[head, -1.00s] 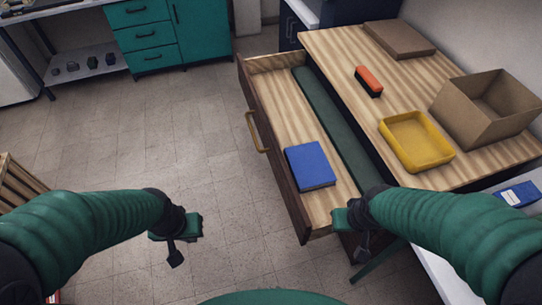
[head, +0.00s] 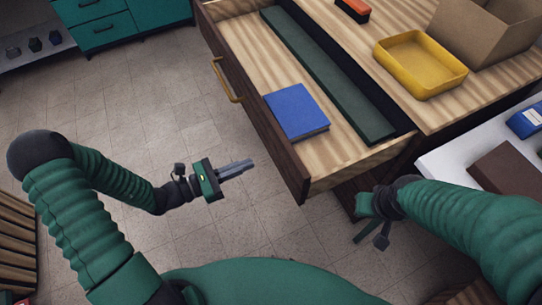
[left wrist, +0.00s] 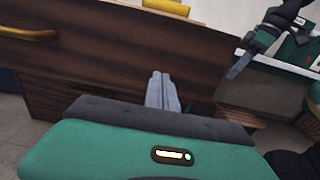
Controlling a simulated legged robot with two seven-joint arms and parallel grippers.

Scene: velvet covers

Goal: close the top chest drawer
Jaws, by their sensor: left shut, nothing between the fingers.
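The top chest drawer (head: 275,130) stands open, pulled out to the left from the wooden chest (head: 440,110). Its dark wooden front carries a yellow handle (head: 226,82). A blue book (head: 296,111) and a long dark green bar (head: 330,75) lie inside it. My left gripper (head: 235,170) is shut and empty, to the left of the drawer front near its near end, apart from it in the head view. In the left wrist view the shut fingers (left wrist: 162,92) point at the dark drawer front (left wrist: 110,55), with the handle (left wrist: 28,33) at upper left.
On the chest top are a yellow tray (head: 420,65), a cardboard box (head: 487,32) and an orange-black brush (head: 353,9). A white surface (head: 450,165) with a brown item lies at right. Teal cabinets (head: 105,22) stand at back left. The floor left of the drawer is clear.

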